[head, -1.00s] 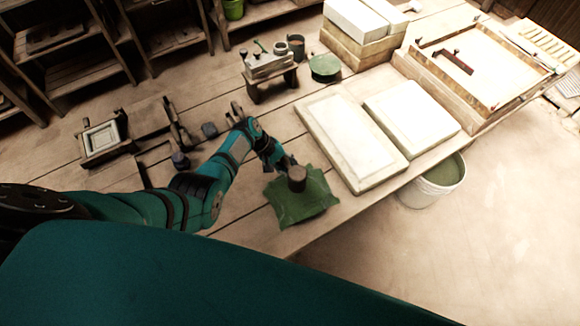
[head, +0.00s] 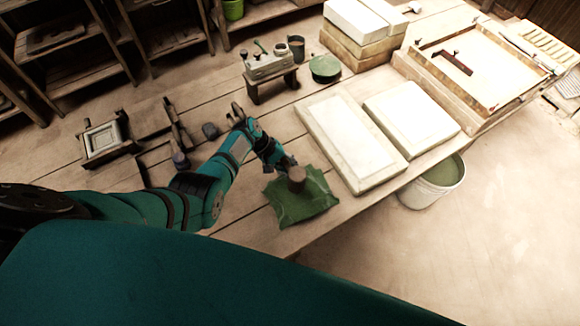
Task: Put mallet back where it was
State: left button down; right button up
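A brown cylindrical block (head: 297,179), which looks like the mallet's head, is at the green cloth (head: 308,205) near the table's front edge. I cannot make out a handle. My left gripper (head: 284,166) reaches down at the upper left side of this block, very close to it. Its fingers are small and dark, so I cannot tell whether they are shut on the mallet or only beside it. My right gripper is not in view.
Pale slabs (head: 350,143) lie right of the cloth. A bucket (head: 439,178) stands below the table edge. A small stand (head: 270,78) with tools is behind. A wooden frame (head: 102,138) and dark tools lie left. A framed tray (head: 490,85) is at the far right.

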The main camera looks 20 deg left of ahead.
pick_arm(q)
jog(key=shift+w+r, duration=0.15)
jog(key=shift+r, duration=0.05)
notch_tip(320, 180, up, 5)
jog(key=shift+f, duration=0.15)
